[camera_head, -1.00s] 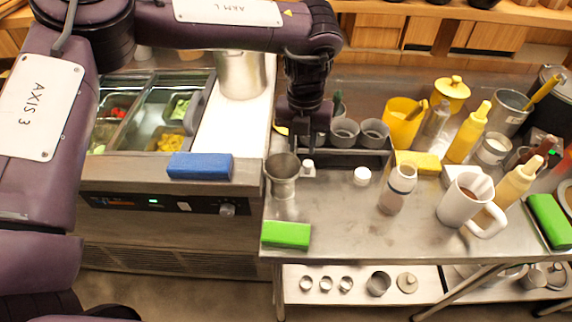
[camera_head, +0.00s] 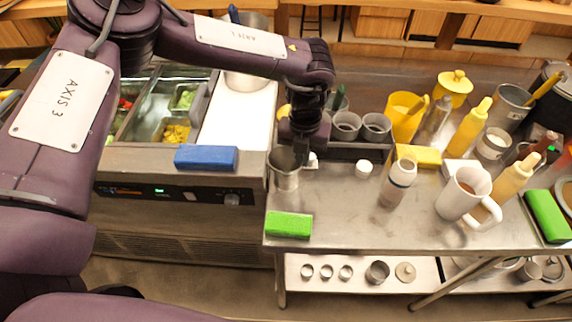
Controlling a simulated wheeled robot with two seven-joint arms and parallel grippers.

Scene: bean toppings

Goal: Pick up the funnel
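A silver metal vessel with a flared rim (camera_head: 285,178), which looks like the funnel, stands upright at the left end of the steel table. My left gripper (camera_head: 301,152) points down at its right rim and overlaps it in the picture. The fingertips are dark and small, so I cannot tell whether they are open or shut, or whether they touch the rim. My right gripper is not in view.
A green block (camera_head: 288,225) lies in front of the funnel, and a blue block (camera_head: 206,157) on the counter to the left. A caddy with grey cups (camera_head: 346,124) stands behind. A bottle (camera_head: 398,182) and a white mug (camera_head: 463,195) stand to the right.

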